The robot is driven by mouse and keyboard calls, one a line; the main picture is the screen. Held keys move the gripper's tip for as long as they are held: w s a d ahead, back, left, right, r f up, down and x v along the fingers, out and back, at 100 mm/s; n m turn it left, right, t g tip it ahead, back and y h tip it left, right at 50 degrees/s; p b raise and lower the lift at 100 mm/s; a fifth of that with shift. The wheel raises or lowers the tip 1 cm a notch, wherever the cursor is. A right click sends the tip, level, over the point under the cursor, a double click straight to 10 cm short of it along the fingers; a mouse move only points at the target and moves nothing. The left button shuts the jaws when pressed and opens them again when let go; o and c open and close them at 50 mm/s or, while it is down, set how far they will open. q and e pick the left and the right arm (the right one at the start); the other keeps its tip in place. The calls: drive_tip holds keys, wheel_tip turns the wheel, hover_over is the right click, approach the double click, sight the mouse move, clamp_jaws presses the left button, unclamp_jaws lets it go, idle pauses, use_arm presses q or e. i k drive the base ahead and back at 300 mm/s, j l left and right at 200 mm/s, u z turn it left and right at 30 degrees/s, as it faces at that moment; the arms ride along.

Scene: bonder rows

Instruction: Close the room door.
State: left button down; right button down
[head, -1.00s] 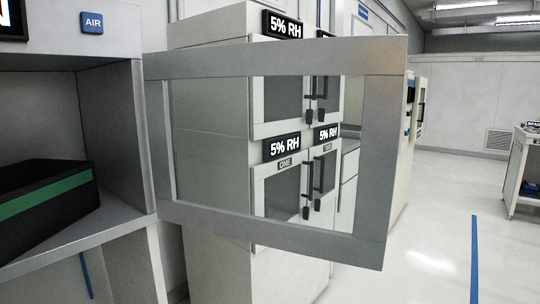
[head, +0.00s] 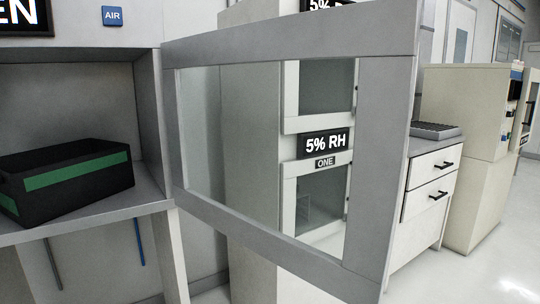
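The door (head: 385,140) is a grey-framed glass panel that stands swung open in the middle of the head view. Its left edge meets the right side of a grey-white pass-through compartment (head: 70,222). Its free edge points to the right and toward me. The compartment front is uncovered, and a black crate with a green stripe (head: 75,177) sits inside. Neither of my grippers is in view, and nothing is seen touching the door.
A dry cabinet marked 5% RH (head: 262,275) stands behind the door, partly seen through its glass. A drawer unit (head: 428,190) with a dark tray (head: 435,130) on top and a beige machine (head: 480,130) stand to the right. Open floor (head: 500,280) shows at lower right.

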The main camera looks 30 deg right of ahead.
sight(384, 35)
drive_tip(key=l+u, duration=0.2)
drive_tip(key=l, duration=0.15)
drive_tip(key=k+l+u, duration=0.15)
drive_tip(key=l, duration=0.2)
drive_tip(key=k+l+u, duration=0.2)
drive_tip(key=l, duration=0.15)
drive_tip(key=l+u, duration=0.45)
drive_tip(key=l, duration=0.7)
drive_tip(key=i+l+u, duration=0.15)
drive_tip(key=l, duration=0.55)
drive_tip(key=k+z, duration=0.1)
drive_tip(key=k, duration=0.45)
drive_tip(key=k+l+z, duration=0.1)
drive_tip(key=k, duration=0.4)
drive_tip(key=k+l+z, duration=0.1)
drive_tip(key=k+l, duration=0.15)
drive_tip(key=k, duration=0.3)
